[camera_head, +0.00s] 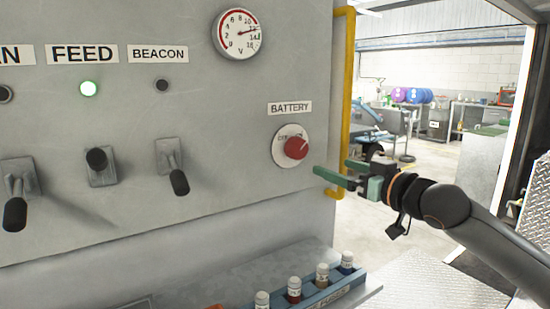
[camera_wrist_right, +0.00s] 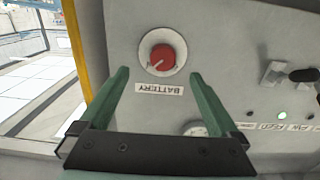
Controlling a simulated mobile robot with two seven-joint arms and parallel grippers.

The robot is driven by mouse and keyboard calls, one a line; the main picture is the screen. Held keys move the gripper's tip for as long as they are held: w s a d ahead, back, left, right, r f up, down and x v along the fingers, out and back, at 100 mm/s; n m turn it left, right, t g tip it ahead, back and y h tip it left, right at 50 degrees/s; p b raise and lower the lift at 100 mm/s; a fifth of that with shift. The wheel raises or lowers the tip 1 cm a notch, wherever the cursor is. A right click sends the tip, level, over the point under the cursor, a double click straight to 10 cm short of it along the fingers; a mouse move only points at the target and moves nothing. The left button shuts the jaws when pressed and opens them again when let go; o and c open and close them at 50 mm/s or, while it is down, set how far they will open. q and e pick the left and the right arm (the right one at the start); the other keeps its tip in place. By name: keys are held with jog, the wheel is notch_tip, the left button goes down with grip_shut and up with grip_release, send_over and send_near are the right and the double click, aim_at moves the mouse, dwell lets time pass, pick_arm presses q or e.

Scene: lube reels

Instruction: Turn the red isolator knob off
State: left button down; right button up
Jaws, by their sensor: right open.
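The red isolator knob (camera_head: 296,148) sits on a round white plate (camera_head: 283,158) on the grey panel, under the BATTERY label (camera_head: 290,108). In the right wrist view the red knob (camera_wrist_right: 162,57) shows upside down, beyond the fingertips, with a pale pointer mark toward its lower left. My right gripper (camera_head: 335,171) is open and empty, just to the right of and slightly below the knob in the head view, apart from it. In the wrist view its two green fingers (camera_wrist_right: 158,82) are spread, with the knob ahead between their lines. My left gripper is not in view.
A voltage gauge (camera_head: 237,34) is above. Lever switches (camera_head: 172,165) and a lit green FEED lamp (camera_head: 88,88) are to the left. A yellow rail (camera_head: 345,110) runs along the panel's right edge. A blue rack (camera_head: 315,296) with several small bottles stands below.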

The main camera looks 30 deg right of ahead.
aim_at(300, 150)
jog(key=w+p, duration=0.2)
jog(key=w, duration=0.1)
jog(key=w+a+r+p, duration=0.1)
jog(key=w+p, duration=0.1)
jog(key=w, duration=0.2)
jog(key=w+p, duration=0.2)
jog(key=w, duration=0.2)
jog(key=shift+w+a+r, duration=0.1)
jog(key=shift+a+r, duration=0.15)
jog(key=shift+a, duration=0.05)
jog(key=shift+w+f, duration=0.1)
jog(key=shift+w, duration=0.5)
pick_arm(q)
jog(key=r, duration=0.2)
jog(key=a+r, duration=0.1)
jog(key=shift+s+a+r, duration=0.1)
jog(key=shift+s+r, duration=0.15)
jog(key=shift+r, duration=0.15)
pick_arm(e)
jog(key=shift+w, duration=0.15)
jog(key=c, duration=1.4)
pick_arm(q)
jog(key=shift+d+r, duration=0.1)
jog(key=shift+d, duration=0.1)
pick_arm(e)
jog(key=shift+o, duration=0.2)
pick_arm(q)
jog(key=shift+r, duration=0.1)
